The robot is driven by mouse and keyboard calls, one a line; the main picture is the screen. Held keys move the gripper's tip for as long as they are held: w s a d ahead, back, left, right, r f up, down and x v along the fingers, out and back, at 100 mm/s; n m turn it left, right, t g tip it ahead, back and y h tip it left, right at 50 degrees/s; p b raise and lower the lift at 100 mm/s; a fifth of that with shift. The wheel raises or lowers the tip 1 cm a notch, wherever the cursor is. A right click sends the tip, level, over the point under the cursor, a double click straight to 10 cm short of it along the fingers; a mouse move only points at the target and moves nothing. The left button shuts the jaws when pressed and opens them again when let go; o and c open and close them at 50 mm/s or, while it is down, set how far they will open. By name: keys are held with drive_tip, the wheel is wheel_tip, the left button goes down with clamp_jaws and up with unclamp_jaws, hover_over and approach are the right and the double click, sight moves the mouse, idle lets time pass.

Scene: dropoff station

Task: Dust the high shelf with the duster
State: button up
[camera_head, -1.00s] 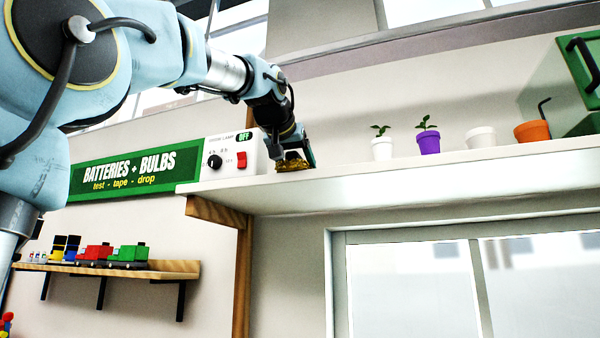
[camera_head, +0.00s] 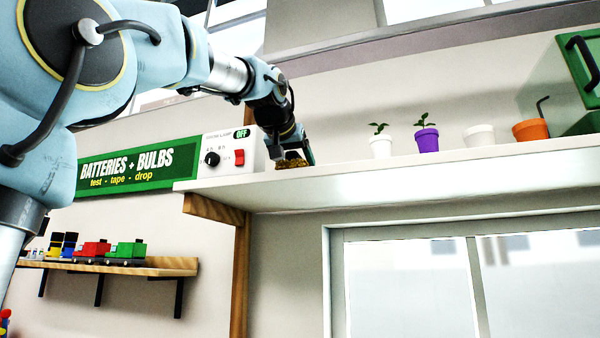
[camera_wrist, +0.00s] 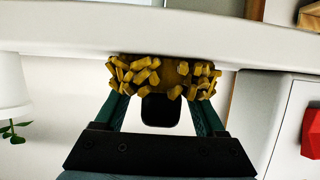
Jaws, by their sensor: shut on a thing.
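The high shelf (camera_head: 420,168) is a long white board across the upper wall. My gripper (camera_head: 306,153) is at the shelf's left part, just above its top. In the wrist view my gripper (camera_wrist: 160,105) is shut on the duster (camera_wrist: 135,75), whose yellow-brown chunky tufts stick out around the finger ends. The duster (camera_head: 292,163) also shows in the head view, low at the shelf's surface near the front edge. It seems to touch the shelf; the exact contact cannot be told. In the wrist view the shelf's edge (camera_wrist: 60,35) runs right past the tufts.
A white lamp control box (camera_head: 222,158) with a red switch stands left of my gripper. To its right are a white pot (camera_head: 381,148), a purple pot (camera_head: 427,141), another white pot (camera_head: 479,136) and an orange pot (camera_head: 530,130). A green box (camera_head: 582,70) is far right.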

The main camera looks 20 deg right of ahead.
drive_tip(key=shift+s+a+f, duration=0.15)
drive_tip(key=shift+s+a, duration=0.2)
drive_tip(key=shift+s, duration=0.1)
drive_tip(key=shift+w+d+r+p, duration=0.2)
drive_tip(key=shift+w+d+p, duration=0.55)
drive_tip(key=shift+w+d, duration=0.3)
drive_tip(key=shift+s+a+b, duration=0.75)
drive_tip(key=shift+s+a, duration=0.35)
drive_tip(key=shift+w+d+f+p, duration=0.15)
drive_tip(key=shift+w+d+p, duration=0.45)
drive_tip(key=shift+w+d, duration=0.5)
drive_tip(key=shift+s+a+f, duration=0.15)
drive_tip(key=shift+a, duration=0.15)
drive_tip(key=shift+s+a+b, duration=0.6)
drive_tip(key=shift+s+a, duration=0.15)
drive_tip(key=shift+s, duration=0.15)
drive_tip(key=shift+w+d+r+p, duration=0.25)
drive_tip(key=shift+w+d+p, duration=0.25)
drive_tip(key=shift+w, duration=0.1)
